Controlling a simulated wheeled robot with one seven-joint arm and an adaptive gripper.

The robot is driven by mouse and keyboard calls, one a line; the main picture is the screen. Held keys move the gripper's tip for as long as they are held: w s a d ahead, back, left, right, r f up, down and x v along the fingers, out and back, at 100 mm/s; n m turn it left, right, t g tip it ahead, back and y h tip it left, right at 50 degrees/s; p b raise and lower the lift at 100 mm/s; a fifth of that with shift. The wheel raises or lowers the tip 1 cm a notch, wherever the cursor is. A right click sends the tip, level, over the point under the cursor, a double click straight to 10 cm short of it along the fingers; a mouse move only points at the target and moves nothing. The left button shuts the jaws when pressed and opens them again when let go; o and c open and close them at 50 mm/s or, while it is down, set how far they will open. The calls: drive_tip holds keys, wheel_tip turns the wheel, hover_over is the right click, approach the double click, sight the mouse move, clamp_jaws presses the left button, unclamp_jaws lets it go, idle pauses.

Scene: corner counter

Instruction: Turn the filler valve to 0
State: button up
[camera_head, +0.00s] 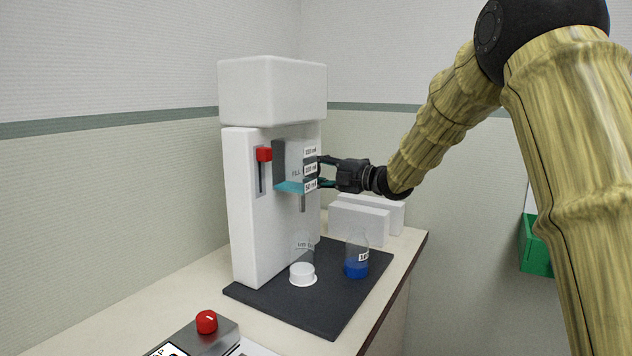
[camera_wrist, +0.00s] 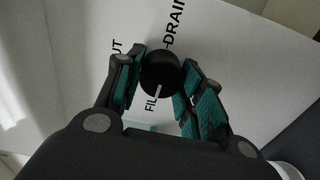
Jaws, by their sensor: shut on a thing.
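The filler valve is a round black knob (camera_wrist: 160,72) in the wrist view, on a white panel face. Its white pointer line lies toward the partly covered label reading "FIL". A label ending in "UT" is on the left and "DRAIN" is above right; I see no 0 mark. My gripper (camera_wrist: 162,75) is shut on the knob, one teal-padded finger on each side. In the head view my gripper (camera_head: 322,172) is at the right side of the white dispenser (camera_head: 252,215), and the knob cannot be made out there.
A red slider (camera_head: 264,155) is on the dispenser's front. A clear vessel on a white round base (camera_head: 302,274) and a flask with blue liquid (camera_head: 356,269) stand on the dark mat (camera_head: 318,310). White blocks (camera_head: 358,223) stand behind. A red-knobbed box (camera_head: 207,322) is at the front.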

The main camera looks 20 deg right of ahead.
drive_tip(key=shift+n+b, duration=0.3)
drive_tip(key=shift+n, duration=0.1)
drive_tip(key=o, duration=1)
drive_tip(key=shift+d, duration=0.1)
drive_tip(key=shift+v, duration=5.95)
drive_tip(key=shift+s, duration=0.15)
